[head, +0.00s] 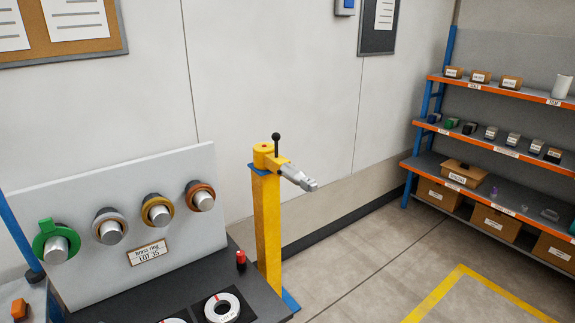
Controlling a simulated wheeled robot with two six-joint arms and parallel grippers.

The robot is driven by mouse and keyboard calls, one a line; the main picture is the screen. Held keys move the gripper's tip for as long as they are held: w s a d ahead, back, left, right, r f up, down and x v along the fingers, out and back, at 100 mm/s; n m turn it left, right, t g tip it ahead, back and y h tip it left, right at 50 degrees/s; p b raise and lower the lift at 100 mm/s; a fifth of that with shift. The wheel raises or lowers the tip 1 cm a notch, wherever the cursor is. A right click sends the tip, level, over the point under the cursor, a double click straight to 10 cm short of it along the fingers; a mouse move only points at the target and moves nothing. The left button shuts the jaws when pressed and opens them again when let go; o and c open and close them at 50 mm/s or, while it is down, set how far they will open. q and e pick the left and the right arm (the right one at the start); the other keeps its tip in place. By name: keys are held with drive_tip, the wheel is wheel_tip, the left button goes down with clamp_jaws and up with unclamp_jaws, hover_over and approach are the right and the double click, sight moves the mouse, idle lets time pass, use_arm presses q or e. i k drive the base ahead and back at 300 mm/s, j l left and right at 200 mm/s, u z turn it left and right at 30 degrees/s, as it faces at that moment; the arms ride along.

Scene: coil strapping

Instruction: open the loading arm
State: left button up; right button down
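A yellow post (267,230) stands on the floor just beyond the right end of the dark bench. On its top is a yellow head with a black ball-topped lever (276,145) pointing up. A grey metal arm (299,177), likely the loading arm, reaches out from the head to the right and toward me, with a blunt end. Neither of my grippers shows in the head view.
A grey panel (190,254) on the bench (262,288) carries several pegs with rings, one green, and a "brass ring" label. A red-topped item (241,259) and ring-shaped parts (222,307) lie on the bench. Shelving (495,147) stands right; floor between is clear.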

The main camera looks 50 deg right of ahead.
sight(266, 156)
drive_tip(key=z, duration=1.6)
